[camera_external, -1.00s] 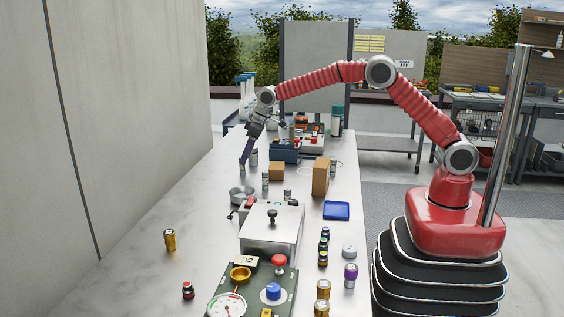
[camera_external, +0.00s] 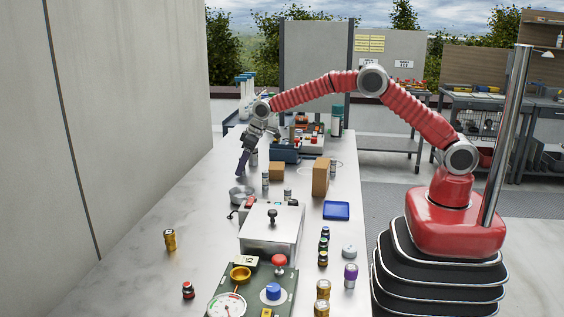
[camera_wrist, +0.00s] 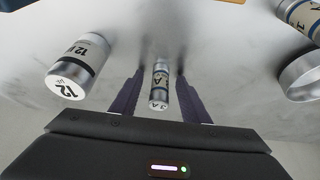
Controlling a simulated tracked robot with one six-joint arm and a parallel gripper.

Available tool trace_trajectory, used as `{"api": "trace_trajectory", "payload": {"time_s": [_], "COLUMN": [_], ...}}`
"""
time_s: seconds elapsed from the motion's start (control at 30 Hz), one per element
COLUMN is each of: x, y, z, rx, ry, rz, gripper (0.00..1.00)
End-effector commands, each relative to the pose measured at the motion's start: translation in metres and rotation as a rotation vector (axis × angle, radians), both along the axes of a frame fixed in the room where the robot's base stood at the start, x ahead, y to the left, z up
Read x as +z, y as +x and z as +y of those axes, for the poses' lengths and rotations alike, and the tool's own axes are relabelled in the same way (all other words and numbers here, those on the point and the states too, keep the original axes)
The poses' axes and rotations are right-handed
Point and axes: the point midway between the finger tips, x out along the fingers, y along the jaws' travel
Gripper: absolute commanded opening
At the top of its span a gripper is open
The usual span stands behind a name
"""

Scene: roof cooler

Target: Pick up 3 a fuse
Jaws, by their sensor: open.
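The 3 A fuse (camera_wrist: 159,90) is a small silver cylinder with a pale label band and "3 A" on its end. In the wrist view it lies between the two dark fingers of my gripper (camera_wrist: 158,92), with a gap visible on each side. In the external view my gripper (camera_external: 243,162) is low over the far left part of the table, its fingers pointing down. The fuse cannot be made out there. My gripper is open and holds nothing.
A larger white and silver cylinder marked 12 (camera_wrist: 79,68) is left of the fingers in the wrist view. A labelled cylinder (camera_wrist: 301,18) and a silver ring-shaped rim (camera_wrist: 302,76) are at right. Cardboard boxes (camera_external: 320,177) and a grey cooler unit (camera_external: 270,228) stand on the table.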

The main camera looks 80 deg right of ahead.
Motion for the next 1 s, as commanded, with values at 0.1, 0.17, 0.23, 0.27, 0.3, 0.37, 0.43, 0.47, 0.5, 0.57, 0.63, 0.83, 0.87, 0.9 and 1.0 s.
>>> {"api": "trace_trajectory", "payload": {"time_s": [0.1, 0.17, 0.23, 0.27, 0.3, 0.37, 0.43, 0.47, 0.5, 0.57, 0.63, 0.83, 0.87, 0.9, 1.0], "x": [0.0001, 0.0002, 0.0002, 0.0002, 0.0002, 0.0002, 0.0002, 0.0002, 0.0003, 0.0003, 0.0003, 0.0003, 0.0003, 0.0003, 0.0004], "y": [0.0000, -0.0001, -0.0001, -0.0001, -0.0001, -0.0001, -0.0001, -0.0001, -0.0001, -0.0001, -0.0001, -0.0001, -0.0001, -0.0001, 0.0000], "z": [-0.0001, -0.0001, -0.0001, -0.0001, -0.0001, -0.0001, -0.0001, -0.0001, -0.0001, -0.0001, -0.0001, -0.0001, -0.0001, -0.0001, -0.0001], "rx": [0.000, 0.000, 0.000, 0.000, 0.000, 0.000, 0.000, 0.000, 0.000, 0.000, 0.000, 0.000, 0.000, 0.000, 0.000], "ry": [0.000, 0.000, 0.000, 0.000, 0.000, 0.000, 0.000, 0.000, 0.000, 0.000, 0.000, 0.000, 0.000, 0.000, 0.000], "rz": [0.000, 0.000, 0.000, 0.000, 0.000, 0.000, 0.000, 0.000, 0.000, 0.000, 0.000, 0.000, 0.000, 0.000, 0.000], "gripper": [0.42, 0.42, 0.42, 0.42, 0.39, 0.35, 0.30, 0.28, 0.25, 0.21, 0.16, 0.02, 0.00, 0.00, 0.00]}}
